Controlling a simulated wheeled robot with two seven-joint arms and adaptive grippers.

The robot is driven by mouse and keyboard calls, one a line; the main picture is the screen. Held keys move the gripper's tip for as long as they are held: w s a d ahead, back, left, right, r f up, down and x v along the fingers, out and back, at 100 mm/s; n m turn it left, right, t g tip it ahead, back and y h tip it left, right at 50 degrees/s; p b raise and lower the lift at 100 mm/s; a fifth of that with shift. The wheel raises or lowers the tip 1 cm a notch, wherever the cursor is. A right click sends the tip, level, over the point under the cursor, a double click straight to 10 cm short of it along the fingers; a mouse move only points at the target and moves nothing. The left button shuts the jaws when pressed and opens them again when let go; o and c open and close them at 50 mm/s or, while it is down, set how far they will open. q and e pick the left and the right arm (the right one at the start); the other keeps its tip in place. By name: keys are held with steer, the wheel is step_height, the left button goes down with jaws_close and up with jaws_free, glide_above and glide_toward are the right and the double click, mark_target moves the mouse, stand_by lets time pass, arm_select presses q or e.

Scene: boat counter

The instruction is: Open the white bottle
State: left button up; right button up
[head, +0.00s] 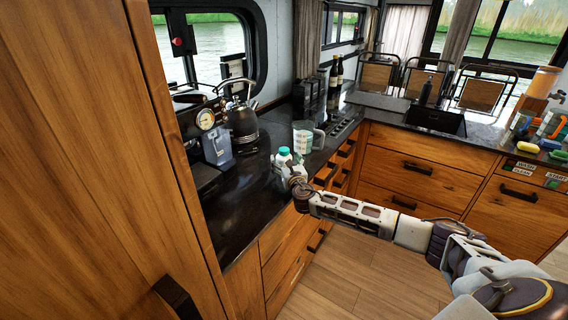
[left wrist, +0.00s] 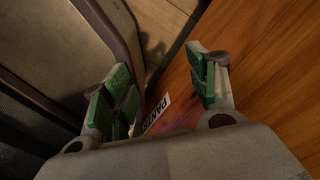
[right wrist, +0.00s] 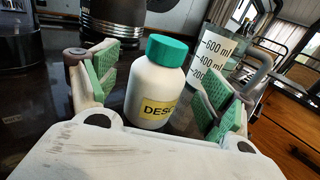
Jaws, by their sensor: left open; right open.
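The white bottle (right wrist: 154,92) has a teal cap (right wrist: 168,48) on it and a yellow label that reads "DESC". It stands upright on the dark counter, between the open fingers of my right gripper (right wrist: 160,95), with gaps to both green pads. In the head view the bottle's cap (head: 284,151) shows just past my right gripper (head: 289,170), which partly hides the bottle's body. My left gripper (left wrist: 160,90) is open and empty, near a wooden panel with a label that reads partly "PANTR". My left gripper does not show in the head view.
A clear measuring jug (head: 304,137) stands close behind the bottle. A dark kettle (head: 241,126) and an espresso machine (head: 212,138) stand on the counter to the left. A tall wooden cabinet (head: 85,160) fills the left side. A sink (head: 436,120) and colored items are at right.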

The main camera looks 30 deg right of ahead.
steer(key=shift+w+d, duration=0.15)
steer(key=shift+w, duration=0.6)
arm_select(q)
steer(key=shift+s+d, duration=0.15)
arm_select(e)
steer(key=c, duration=1.3)
arm_select(q)
steer(key=shift+w+a, duration=0.25)
steer(key=shift+w, duration=0.25)
steer(key=shift+s, duration=0.1)
arm_select(e)
steer(key=shift+r, duration=0.1)
